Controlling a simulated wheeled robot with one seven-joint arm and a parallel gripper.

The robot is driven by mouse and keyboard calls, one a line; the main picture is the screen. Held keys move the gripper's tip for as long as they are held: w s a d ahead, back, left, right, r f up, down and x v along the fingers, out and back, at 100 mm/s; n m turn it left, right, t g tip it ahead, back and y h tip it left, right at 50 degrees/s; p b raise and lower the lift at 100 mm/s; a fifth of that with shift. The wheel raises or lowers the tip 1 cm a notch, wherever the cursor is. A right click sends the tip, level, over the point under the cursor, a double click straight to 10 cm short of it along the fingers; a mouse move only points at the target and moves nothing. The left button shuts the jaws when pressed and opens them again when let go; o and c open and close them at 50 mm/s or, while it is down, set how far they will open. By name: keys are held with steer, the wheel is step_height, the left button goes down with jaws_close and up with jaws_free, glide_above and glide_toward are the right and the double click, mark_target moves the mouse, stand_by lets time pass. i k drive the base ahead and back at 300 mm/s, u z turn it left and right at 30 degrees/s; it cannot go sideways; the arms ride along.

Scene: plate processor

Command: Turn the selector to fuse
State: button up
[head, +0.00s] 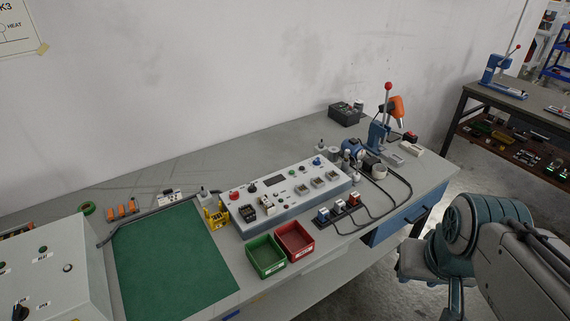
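A white sloped control panel (290,193) stands on the workbench in the middle. It carries a red button, a small dark display, a black knob (252,188), a blue knob and several small square parts. A grey box (65,275) at the lower left has labelled buttons and a black knob (20,312) near the bottom edge. The labels are too small to read, so I cannot tell which knob is the selector or where it points. My arm shows at the lower right, apart from both panels. My gripper is not visible.
A green mat (174,262) lies between the boxes. Green (266,256) and red (295,241) bins stand before the white panel. A blue press (380,130) with a red-tipped lever stands at the far end. Cables cross the right side of the workbench (440,169).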

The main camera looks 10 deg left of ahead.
mark_target(251, 189)
steer(key=u, duration=0.2)
steer(key=i, duration=1)
steer(key=u, duration=0.75)
